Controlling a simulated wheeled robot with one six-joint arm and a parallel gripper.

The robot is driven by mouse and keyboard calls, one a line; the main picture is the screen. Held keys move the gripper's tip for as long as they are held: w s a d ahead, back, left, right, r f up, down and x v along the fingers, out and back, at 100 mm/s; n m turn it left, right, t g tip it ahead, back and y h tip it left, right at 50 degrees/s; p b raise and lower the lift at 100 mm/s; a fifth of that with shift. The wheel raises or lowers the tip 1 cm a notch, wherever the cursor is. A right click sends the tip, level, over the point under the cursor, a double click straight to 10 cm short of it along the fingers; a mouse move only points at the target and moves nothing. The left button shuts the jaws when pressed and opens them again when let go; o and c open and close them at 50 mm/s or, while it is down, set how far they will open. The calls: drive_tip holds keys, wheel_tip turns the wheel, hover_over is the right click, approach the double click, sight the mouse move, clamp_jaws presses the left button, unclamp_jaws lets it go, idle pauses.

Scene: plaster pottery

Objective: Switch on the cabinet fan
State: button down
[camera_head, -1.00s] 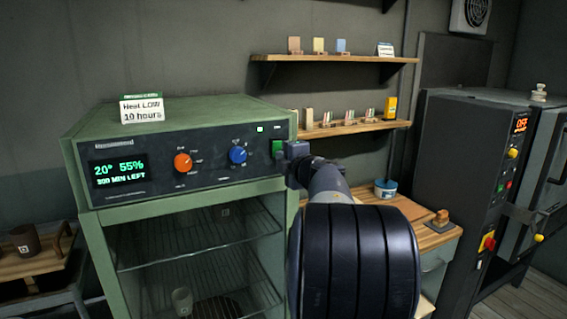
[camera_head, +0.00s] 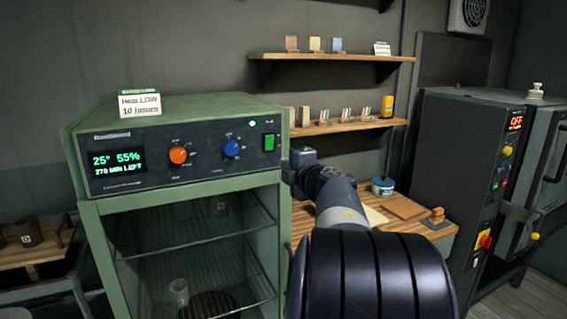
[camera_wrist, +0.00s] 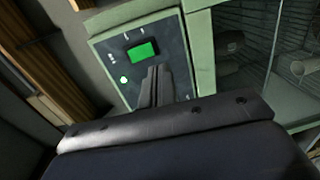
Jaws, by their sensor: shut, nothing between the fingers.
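The green drying cabinet (camera_head: 190,112) stands at left with a dark control panel (camera_head: 205,172) on its front. A lit green rocker switch (camera_head: 269,142) sits at the panel's right end; its label is too small to read. A small indicator lamp (camera_head: 252,124) glows beside it. The display (camera_head: 118,163) reads 25°, 55%, 270 MIN LEFT. My gripper (camera_head: 303,157) is just right of the panel, apart from the switch in this view. In the wrist view my shut, empty gripper (camera_wrist: 156,72) points at the panel, close beside the lit switch (camera_wrist: 143,52).
An orange knob (camera_head: 178,155) and a blue knob (camera_head: 232,148) are on the panel. A card (camera_head: 140,104) stands on the cabinet top. A wooden bench (camera_head: 405,208) lies behind my arm, and a dark kiln (camera_head: 460,170) stands at right. Shelves hang on the wall.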

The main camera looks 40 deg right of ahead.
drive_tip(key=v, duration=0.2)
drive_tip(key=f+v, duration=0.1)
drive_tip(key=v, duration=0.2)
drive_tip(key=shift+s+b, duration=0.2)
drive_tip(key=shift+b, duration=0.2)
